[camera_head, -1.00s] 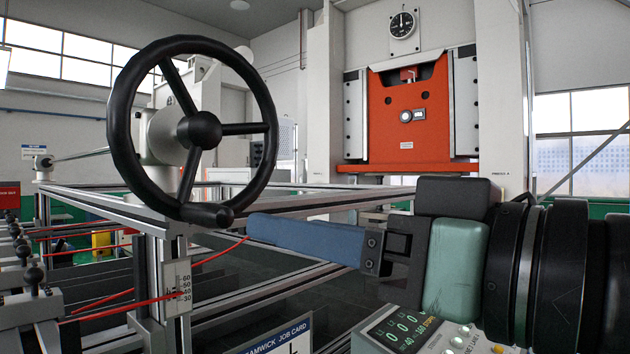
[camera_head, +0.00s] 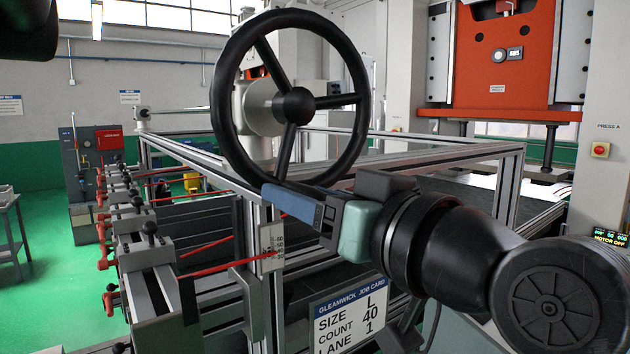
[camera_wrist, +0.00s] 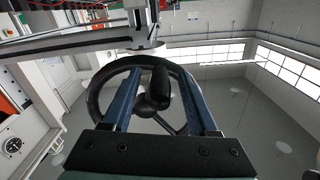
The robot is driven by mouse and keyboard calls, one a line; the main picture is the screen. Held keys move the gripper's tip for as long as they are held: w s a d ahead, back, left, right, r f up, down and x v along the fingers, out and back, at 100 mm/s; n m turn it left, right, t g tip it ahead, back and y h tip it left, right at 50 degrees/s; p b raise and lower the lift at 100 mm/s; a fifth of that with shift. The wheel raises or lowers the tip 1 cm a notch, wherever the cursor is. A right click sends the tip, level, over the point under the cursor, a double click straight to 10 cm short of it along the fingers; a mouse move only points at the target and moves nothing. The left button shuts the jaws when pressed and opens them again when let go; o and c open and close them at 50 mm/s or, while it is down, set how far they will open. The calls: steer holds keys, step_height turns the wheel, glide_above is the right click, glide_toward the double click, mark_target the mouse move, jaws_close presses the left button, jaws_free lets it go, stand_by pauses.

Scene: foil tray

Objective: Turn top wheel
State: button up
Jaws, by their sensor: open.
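The top wheel is a black three-spoke handwheel (camera_head: 294,105), upright above the corner of a metal frame in the head view. My gripper (camera_head: 268,194), with blue fingers, reaches in from the right at the wheel's lower rim. In the wrist view the wheel (camera_wrist: 97,90) lies beyond my fingers. The wheel's black handle (camera_wrist: 160,88) points toward the camera between the two open fingers (camera_wrist: 153,82), with gaps on both sides. In the head view the handle is hidden by my gripper. I cannot tell whether a finger touches the rim.
A scale plate (camera_head: 270,245) is on the post below the wheel. A job card (camera_head: 350,318) reads size L, count 40, lane 1. Clamps and red rods line the frame's left side. A red press (camera_head: 505,60) stands behind. Green floor (camera_head: 50,290) is open at left.

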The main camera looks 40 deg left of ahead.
jaws_close()
stand_by(0.3)
stand_by(1.2)
